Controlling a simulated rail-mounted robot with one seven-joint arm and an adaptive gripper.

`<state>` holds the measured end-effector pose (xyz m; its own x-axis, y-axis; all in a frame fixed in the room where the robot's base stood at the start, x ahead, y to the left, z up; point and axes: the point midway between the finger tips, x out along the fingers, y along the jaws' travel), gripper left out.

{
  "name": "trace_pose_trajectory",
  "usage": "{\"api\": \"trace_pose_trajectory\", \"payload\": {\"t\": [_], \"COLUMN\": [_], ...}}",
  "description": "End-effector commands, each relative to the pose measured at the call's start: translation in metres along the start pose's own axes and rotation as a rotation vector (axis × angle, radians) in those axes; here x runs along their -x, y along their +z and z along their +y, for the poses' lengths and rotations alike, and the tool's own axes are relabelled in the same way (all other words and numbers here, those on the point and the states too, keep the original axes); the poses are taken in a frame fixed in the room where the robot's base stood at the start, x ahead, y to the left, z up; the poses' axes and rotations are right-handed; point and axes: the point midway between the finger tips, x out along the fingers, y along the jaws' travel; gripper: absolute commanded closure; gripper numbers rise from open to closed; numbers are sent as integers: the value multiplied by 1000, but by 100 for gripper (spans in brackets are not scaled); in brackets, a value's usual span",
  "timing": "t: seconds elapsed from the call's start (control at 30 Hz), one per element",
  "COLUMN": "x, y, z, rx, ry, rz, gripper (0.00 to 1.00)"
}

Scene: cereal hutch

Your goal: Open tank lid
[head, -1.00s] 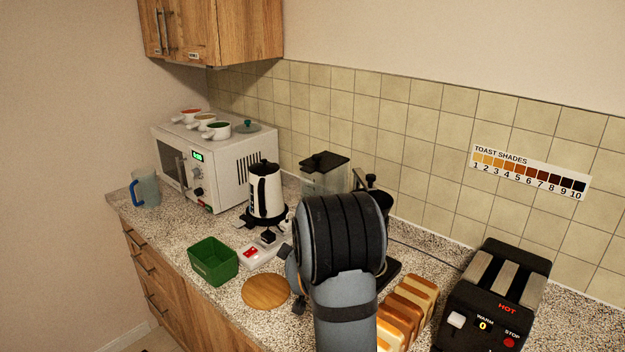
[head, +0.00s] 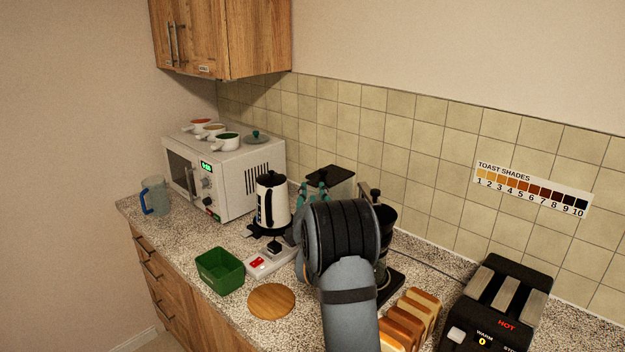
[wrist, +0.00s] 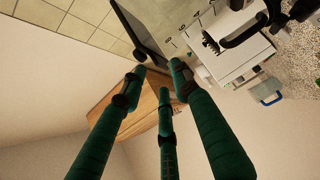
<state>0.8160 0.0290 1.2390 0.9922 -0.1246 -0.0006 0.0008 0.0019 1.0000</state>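The tank (head: 330,178) is a clear box with a flat black lid, standing against the tiled wall behind my arm. The lid looks closed. My arm hides the tank's lower part. My gripper (head: 313,190) has green fingers, which show just left of the lid in the head view; I cannot tell whether they touch it. In the wrist view, the gripper's three fingers (wrist: 160,88) are spread with nothing between them. The dark lid (wrist: 136,30) and the clear tank wall (wrist: 178,18) show just beyond the fingertips.
A white kettle (head: 272,203) stands left of the gripper, before the microwave (head: 235,175). A black coffee maker (head: 385,230) stands right of the tank, partly behind my arm. A green bin (head: 220,272), wooden board (head: 271,301), bread slices (head: 415,315) and toaster (head: 500,300) occupy the counter.

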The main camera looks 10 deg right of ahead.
Motion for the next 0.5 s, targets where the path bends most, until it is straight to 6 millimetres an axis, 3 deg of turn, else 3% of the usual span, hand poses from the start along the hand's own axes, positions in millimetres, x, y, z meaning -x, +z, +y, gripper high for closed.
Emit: {"api": "trace_pose_trajectory", "payload": {"t": [0.2, 0.5], "x": [-33, -46], "y": [0, 0], "z": [3, 0], "rx": [-1, -1], "ry": [-1, 1], "rz": [0, 1], "gripper": [70, 70]}}
